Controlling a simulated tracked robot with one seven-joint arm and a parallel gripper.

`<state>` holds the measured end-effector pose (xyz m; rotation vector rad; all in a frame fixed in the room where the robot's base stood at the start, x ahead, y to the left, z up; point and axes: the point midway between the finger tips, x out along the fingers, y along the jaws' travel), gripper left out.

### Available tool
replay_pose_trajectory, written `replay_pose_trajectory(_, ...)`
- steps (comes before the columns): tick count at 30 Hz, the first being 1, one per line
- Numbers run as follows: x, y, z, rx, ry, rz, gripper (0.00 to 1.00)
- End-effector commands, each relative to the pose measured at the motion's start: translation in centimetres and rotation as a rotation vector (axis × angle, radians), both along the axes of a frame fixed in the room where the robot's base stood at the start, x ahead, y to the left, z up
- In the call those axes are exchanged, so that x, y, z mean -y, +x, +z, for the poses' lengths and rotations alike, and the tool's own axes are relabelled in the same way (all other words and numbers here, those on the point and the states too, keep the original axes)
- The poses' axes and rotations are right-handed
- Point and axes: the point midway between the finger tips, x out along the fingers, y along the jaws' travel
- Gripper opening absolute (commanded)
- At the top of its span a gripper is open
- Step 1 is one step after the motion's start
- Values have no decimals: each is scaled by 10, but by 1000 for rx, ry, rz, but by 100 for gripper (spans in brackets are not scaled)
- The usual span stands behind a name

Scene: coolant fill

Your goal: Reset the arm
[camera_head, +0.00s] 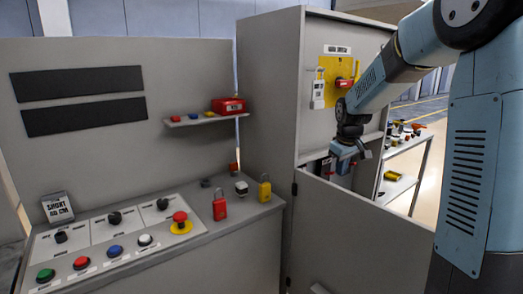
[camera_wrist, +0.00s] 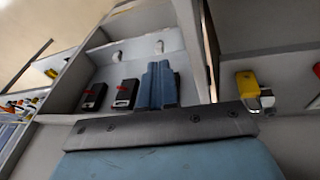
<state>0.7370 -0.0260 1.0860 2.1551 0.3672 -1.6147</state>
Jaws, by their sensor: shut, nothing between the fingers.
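My arm comes in from the right in the head view, and my blue gripper (camera_head: 343,160) hangs at the open front of the tall grey cabinet (camera_head: 272,90), just above the top edge of its low front panel. In the wrist view the blue fingers of my gripper (camera_wrist: 160,80) are together with nothing between them. Whether the gripper touches the cabinet cannot be told.
Two black switch units, one (camera_wrist: 126,93) beside the fingers, sit inside the cabinet. A yellow switch plate (camera_head: 325,85) with a tag is above. The control desk (camera_head: 215,238) holds buttons and red and yellow padlocks (camera_head: 264,190). A side shelf (camera_head: 400,186) stands behind.

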Motion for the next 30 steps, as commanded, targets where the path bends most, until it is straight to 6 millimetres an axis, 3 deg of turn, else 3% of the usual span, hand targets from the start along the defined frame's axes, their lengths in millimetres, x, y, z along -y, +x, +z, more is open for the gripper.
replay_pose_trajectory(6, -9, -57, 42, 37, -2, -75, 0)
replay_pose_trajectory(15, -18, -137, 80, 88, 25, -183, 0)
replay_pose_trajectory(22, -22, -200, 96, 126, 64, -265, 0)
replay_pose_trajectory(30, -26, -273, 101, 168, 129, -354, 0)
